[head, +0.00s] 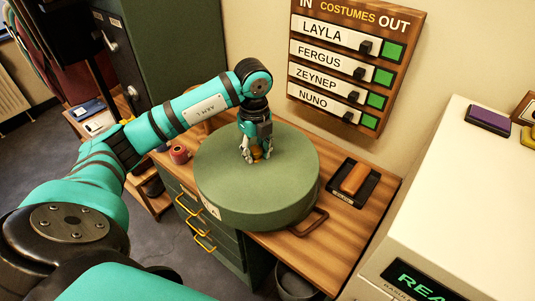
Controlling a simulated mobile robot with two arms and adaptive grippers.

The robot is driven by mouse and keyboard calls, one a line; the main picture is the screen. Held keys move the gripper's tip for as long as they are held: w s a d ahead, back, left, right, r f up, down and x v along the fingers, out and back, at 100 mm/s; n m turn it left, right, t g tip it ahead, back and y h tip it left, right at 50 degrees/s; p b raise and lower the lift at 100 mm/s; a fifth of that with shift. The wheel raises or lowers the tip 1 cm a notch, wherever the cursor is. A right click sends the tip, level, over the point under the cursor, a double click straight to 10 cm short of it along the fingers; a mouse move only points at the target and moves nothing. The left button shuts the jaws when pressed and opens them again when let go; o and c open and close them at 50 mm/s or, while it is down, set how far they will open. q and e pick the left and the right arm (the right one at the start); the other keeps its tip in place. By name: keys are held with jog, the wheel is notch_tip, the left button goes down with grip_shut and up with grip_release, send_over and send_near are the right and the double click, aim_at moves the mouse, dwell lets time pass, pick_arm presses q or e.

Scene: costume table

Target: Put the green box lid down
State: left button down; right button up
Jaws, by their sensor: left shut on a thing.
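The green box lid (225,192) is a large round lid with a small brownish-orange knob (257,155) at its middle. It shows in the head view over the wooden desk (355,217). My left gripper (257,157) comes down from above and is shut on the knob. The lid hides what is under it, so I cannot tell whether it touches anything below. Part of a pale label shows at its lower left side. My right gripper is not in view.
A black tray with an orange-brown block (355,179) lies right of the lid. A brown handle-like loop (312,222) shows by its lower right edge. A small red item (179,153) is to the left. A white machine (450,200) stands at right; a costume board (350,60) hangs behind.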

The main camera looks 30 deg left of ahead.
aim_at(216, 180)
pick_arm(q)
jog(key=s+a+b, duration=0.1)
jog(key=s, duration=0.2)
jog(key=s+a+b, duration=0.1)
jog(key=s, duration=0.2)
jog(key=s+a+b, duration=0.1)
jog(key=s, duration=0.3)
jog(key=shift+a+r+b, duration=0.35)
jog(key=shift+s+a+r, duration=0.15)
jog(key=shift+s+r, duration=0.1)
jog(key=shift+s, duration=0.55)
